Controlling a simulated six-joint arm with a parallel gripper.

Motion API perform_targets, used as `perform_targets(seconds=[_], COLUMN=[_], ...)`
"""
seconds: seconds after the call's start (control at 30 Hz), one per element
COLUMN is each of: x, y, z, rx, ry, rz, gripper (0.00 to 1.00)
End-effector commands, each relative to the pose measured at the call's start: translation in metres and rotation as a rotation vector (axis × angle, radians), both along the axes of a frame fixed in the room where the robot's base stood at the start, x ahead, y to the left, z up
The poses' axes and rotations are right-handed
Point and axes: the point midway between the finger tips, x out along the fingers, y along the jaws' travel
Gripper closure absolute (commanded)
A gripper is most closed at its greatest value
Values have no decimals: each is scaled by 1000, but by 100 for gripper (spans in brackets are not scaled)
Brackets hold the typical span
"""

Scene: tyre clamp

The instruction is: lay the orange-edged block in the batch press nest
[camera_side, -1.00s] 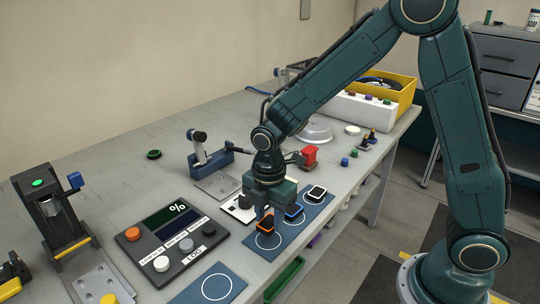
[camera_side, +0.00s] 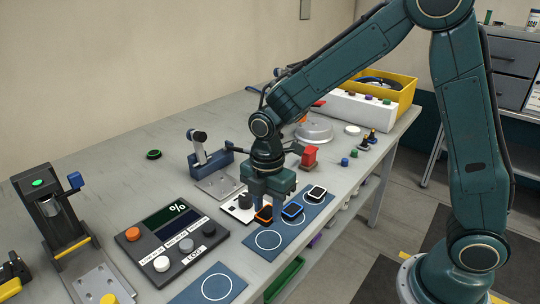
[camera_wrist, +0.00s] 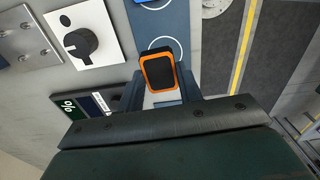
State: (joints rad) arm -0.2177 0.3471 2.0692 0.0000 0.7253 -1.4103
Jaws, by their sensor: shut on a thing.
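The orange-edged block (camera_side: 264,214) has a dark face. It also shows in the wrist view (camera_wrist: 159,74), between my two fingers. My gripper (camera_side: 268,204) is shut on it and holds it just behind the empty front circle of a blue mat (camera_side: 285,236). The block's height above the surface is hard to judge. No part is labelled as the batch press nest. A dark press-like stand (camera_side: 52,212) with a green light and blue handle is at the far left. A blue lever clamp (camera_side: 208,158) with a metal plate stands behind my gripper.
A button console (camera_side: 172,236) and a white knob panel (camera_side: 236,209) are close by on the left. A second blue mat (camera_side: 212,286) with an empty circle is at the front.

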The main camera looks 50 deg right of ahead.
Motion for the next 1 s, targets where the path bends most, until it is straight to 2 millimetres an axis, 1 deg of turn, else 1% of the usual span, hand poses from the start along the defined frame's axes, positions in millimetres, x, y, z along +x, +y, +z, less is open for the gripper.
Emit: perform_targets(seconds=[0.17, 0.27, 0.7, 1.0], x=[17, 30, 106, 149], y=[0, 0, -7, -17], z=[6, 11, 45, 71], rx=[1, 1, 2, 2], ry=[-2, -1, -3, -3], rz=[-3, -5, -20, -31], gripper=[87, 87, 87, 87])
